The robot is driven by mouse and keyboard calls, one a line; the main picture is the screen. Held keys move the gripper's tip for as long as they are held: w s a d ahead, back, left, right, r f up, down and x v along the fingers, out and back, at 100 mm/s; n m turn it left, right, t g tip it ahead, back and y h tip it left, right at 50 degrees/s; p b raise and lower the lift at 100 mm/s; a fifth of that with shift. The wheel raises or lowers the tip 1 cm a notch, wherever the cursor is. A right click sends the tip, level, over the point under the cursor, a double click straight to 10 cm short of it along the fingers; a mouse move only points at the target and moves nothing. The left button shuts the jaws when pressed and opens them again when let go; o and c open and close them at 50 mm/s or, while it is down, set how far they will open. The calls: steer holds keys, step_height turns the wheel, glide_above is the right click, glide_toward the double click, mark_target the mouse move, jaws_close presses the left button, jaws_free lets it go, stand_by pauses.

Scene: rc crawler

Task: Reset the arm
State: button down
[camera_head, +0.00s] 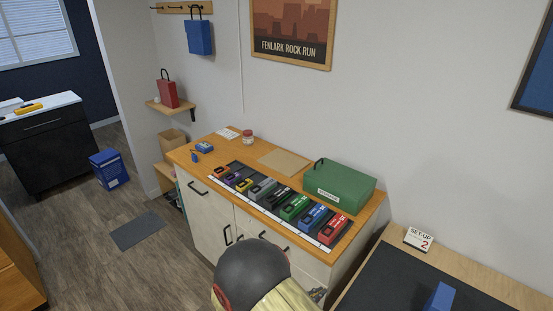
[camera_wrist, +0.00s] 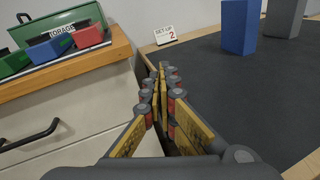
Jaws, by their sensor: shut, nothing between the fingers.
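My gripper (camera_wrist: 160,80) shows in the wrist view with its yellow and dark fingers drawn together and nothing between them. It points at the gap between the wooden-topped cabinet on the left and the dark-matted table on the right. In the head view a dark, rounded part of my arm shows at the bottom middle, in front of the cabinet, and the fingers cannot be made out there.
The cabinet top (camera_head: 365,222) bears a row of coloured blocks and a green storage box (camera_head: 340,190). The table with a dark mat (camera_head: 385,275) holds a blue block (camera_head: 438,297) and a "SET-UP 2" sign (camera_head: 420,238). Open floor (camera_head: 90,200) lies at left.

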steer(key=s+d+r+m+g+y, duration=0.5)
steer(key=s+d+r+m+g, duration=0.5)
steer(key=r+m, duration=0.35)
steer(key=s+a+r+m+t+y, duration=0.1)
steer(key=s+r+m+t+y, duration=0.2)
steer(key=r, duration=0.4)
steer(key=s+a+r+m+t+y, duration=0.2)
steer(key=s+r+m+t+y, duration=0.1)
steer(key=s+r+m+y, duration=0.3)
steer(key=shift+s+a+r+t, duration=0.25)
steer(key=shift+s+r+t, duration=0.05)
steer(key=shift+s+r, duration=0.25)
